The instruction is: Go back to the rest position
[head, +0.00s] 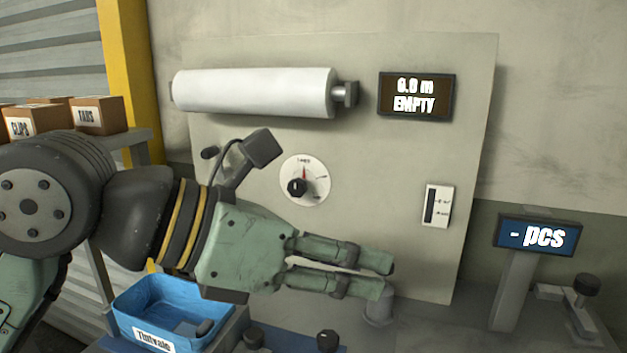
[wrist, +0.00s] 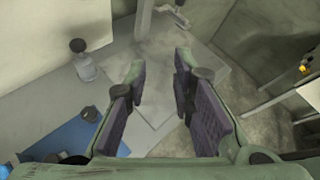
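My gripper (head: 386,276) is stretched out to the right in front of the grey panel in the head view. Its two green fingers are parallel with a gap between them. In the wrist view the gripper (wrist: 160,66) shows dark pads standing apart with nothing between them. The gripper is open and empty. The fingers overlap the lower part of the panel in the head view; I cannot tell how far they are from it.
The panel (head: 400,150) carries a white roll (head: 255,92), a dial (head: 305,180), a display reading EMPTY (head: 415,95) and a switch (head: 437,206). A blue bin (head: 125,318) lies below my arm. Boxes (head: 97,115) stand left. A "- pcs" display (head: 537,235) stands right.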

